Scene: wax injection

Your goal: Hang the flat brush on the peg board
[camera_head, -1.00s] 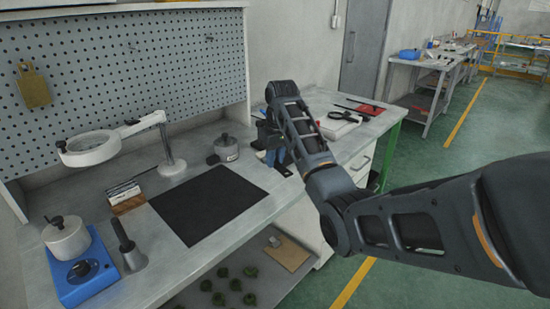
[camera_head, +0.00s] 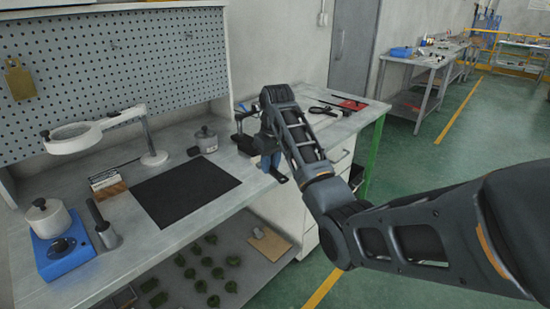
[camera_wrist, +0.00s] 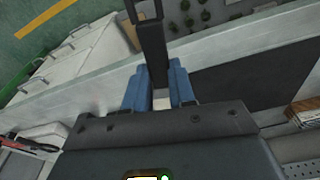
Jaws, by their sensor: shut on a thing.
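My gripper (camera_head: 268,160) has blue fingers and is above the right part of the bench, near its front edge. In the wrist view, my gripper (camera_wrist: 160,92) is shut on a dark, long thing with an open loop at its far end, apparently the flat brush (camera_wrist: 152,45). A pale part of it shows between the fingers; its bristles cannot be made out. The grey peg board (camera_head: 120,60) stands at the back left of the bench, well apart from my gripper. A small dark hook shows on its right part (camera_head: 188,36). A brass-coloured plate (camera_head: 20,80) hangs at its left.
A magnifier lamp (camera_head: 75,138), a lidded pot (camera_head: 206,140), a black mat (camera_head: 185,190) and a blue heater (camera_head: 62,255) with a pot occupy the bench (camera_head: 130,245). Green pieces lie on the shelf below. A magnifying glass (camera_head: 322,110) lies at the right.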

